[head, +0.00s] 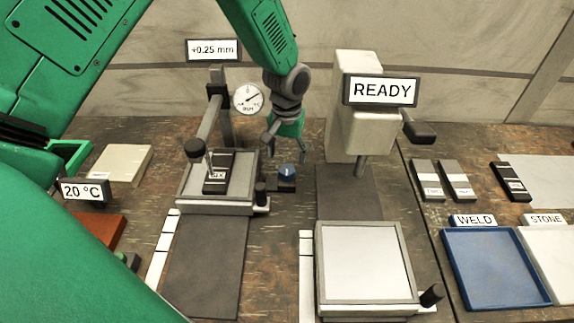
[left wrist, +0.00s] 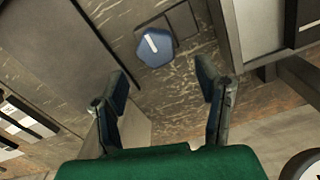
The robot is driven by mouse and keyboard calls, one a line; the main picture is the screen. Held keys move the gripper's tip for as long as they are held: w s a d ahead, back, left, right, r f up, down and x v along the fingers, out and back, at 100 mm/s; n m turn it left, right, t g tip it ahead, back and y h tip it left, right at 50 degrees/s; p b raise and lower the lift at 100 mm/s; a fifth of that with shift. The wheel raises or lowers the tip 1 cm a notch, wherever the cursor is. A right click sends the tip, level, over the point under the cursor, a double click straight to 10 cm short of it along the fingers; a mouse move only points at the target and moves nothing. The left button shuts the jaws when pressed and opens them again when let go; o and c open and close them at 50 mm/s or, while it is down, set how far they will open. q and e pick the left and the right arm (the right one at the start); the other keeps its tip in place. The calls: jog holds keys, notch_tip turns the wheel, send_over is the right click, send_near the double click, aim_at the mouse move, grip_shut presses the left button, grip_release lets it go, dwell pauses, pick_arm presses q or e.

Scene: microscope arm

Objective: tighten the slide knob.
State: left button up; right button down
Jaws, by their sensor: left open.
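A blue knob (head: 287,171) with a white line on top sits on a small dark block at the right side of the left stage; no label names it as the slide knob. In the left wrist view the blue knob (left wrist: 155,48) is six-sided and lies just beyond the fingertips, between their lines. My left gripper (head: 287,150) points down, open and empty, above and slightly behind the knob. In the left wrist view its fingers (left wrist: 165,75) are spread apart and do not touch the knob. My right gripper is not in view.
The left stage (head: 233,209) holds a dark block marked SIX under a post with a dial gauge (head: 248,99) and a "+0.25 mm" sign (head: 212,50). A white READY machine (head: 348,135) stands right of my gripper. A blue WELD tray (head: 495,268) lies at the right.

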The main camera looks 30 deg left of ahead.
aim_at(288, 168)
pick_arm(q)
jog(key=f, duration=0.2)
jog(key=d+f, duration=0.1)
jog(key=f, duration=0.1)
jog(key=shift+s+f, duration=0.15)
jog(key=shift+a+f, duration=0.2)
jog(key=shift+f, duration=0.15)
jog(key=shift+a, duration=0.25)
jog(key=c, duration=1.2)
jog(key=shift+o, duration=0.2)
jog(key=shift+d, duration=0.25)
